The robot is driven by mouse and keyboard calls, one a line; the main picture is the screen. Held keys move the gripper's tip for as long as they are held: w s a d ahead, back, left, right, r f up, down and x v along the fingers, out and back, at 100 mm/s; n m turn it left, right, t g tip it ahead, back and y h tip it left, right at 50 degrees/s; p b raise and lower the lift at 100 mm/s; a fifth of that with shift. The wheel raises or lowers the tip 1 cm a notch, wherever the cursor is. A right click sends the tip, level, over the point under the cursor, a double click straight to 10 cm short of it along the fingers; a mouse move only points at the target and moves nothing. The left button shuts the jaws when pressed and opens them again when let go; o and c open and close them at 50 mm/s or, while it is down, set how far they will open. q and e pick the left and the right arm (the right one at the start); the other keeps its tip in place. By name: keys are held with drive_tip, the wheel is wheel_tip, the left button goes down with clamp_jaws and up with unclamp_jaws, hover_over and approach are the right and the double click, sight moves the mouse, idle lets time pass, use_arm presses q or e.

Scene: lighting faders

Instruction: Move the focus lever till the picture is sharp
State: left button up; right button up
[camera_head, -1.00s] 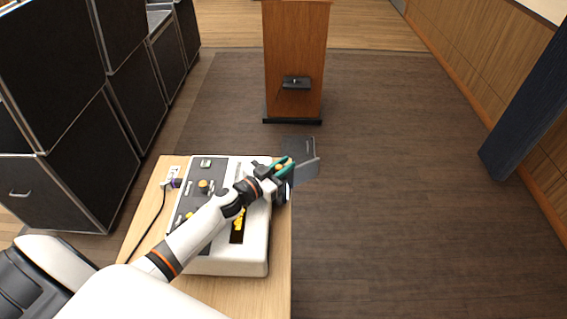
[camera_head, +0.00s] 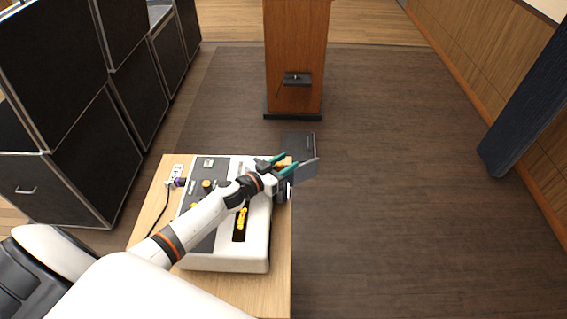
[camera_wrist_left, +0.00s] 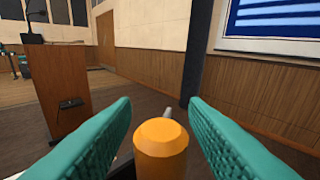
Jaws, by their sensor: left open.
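My left gripper (camera_head: 283,164) is open at the far right corner of the white console (camera_head: 256,262). In the left wrist view its two green fingers (camera_wrist_left: 160,125) stand on either side of an orange knob (camera_wrist_left: 161,150), with a gap on both sides. The knob looks like the end of a lever; its lower part is hidden. It also shows in the head view (camera_head: 285,161) between the fingers. The picture on the screen (camera_wrist_left: 275,20) shows blue with white bars at the top right of the wrist view, cut off by the frame. My right gripper is out of view.
The console stands on a wooden table (camera_head: 282,288), with other yellow controls such as a fader (camera_head: 241,218) on top. A grey plate (camera_head: 305,170) juts past the table edge. A wooden lectern (camera_head: 293,45) stands beyond, black cases (camera_head: 70,150) at left. Floor at right is clear.

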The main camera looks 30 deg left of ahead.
use_arm(q)
drive_tip(key=b+v, duration=0.2)
drive_tip(key=v, duration=0.9)
drive_tip(key=shift+s+a, duration=0.15)
drive_tip(key=shift+s, duration=0.1)
drive_tip(key=shift+s+a+r, duration=0.1)
drive_tip(key=shift+s, duration=0.15)
